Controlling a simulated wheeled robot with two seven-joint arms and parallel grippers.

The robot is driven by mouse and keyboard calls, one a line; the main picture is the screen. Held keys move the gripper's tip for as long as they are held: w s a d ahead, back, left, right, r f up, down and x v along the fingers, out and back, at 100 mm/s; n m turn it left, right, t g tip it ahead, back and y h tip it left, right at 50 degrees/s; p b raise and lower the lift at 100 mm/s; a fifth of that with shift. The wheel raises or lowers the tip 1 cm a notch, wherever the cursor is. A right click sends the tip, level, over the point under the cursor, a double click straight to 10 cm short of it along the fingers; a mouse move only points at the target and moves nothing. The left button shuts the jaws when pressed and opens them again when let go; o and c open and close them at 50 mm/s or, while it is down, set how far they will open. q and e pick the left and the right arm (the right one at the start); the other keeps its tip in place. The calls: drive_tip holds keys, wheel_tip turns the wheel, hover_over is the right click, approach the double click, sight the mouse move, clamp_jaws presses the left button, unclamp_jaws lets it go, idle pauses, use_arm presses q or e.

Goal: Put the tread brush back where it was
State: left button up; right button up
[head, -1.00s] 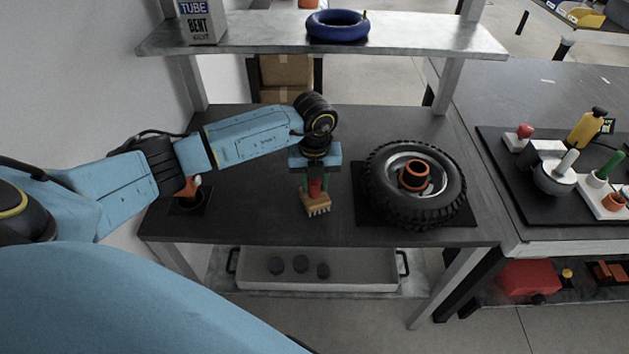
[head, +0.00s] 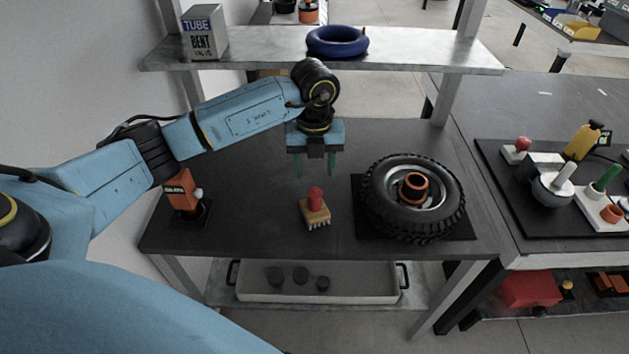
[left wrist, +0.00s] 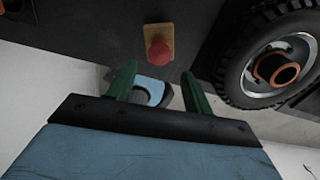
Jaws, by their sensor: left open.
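The tread brush (head: 315,212) stands on the dark table top, bristles down, with its red knob up and its tan block below. It is left of the tyre and its mat. My left gripper (head: 314,170) is open and empty, raised above the table a little behind the brush. In the left wrist view the brush (left wrist: 158,45) lies beyond the open green fingers (left wrist: 157,82), apart from them. My right gripper is in neither view.
The tyre (head: 375,205) lies on a black mat right of the brush. An orange bottle-like tool (head: 181,190) stands on a small dark pad at left. A shelf above holds a blue tube (head: 337,42) and a box (head: 205,32). A grey tray (head: 350,285) sits below.

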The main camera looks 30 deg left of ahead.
use_arm(q)
wheel_tip(320, 180, up, 3)
drive_tip(key=shift+f, duration=0.2)
idle(0.4)
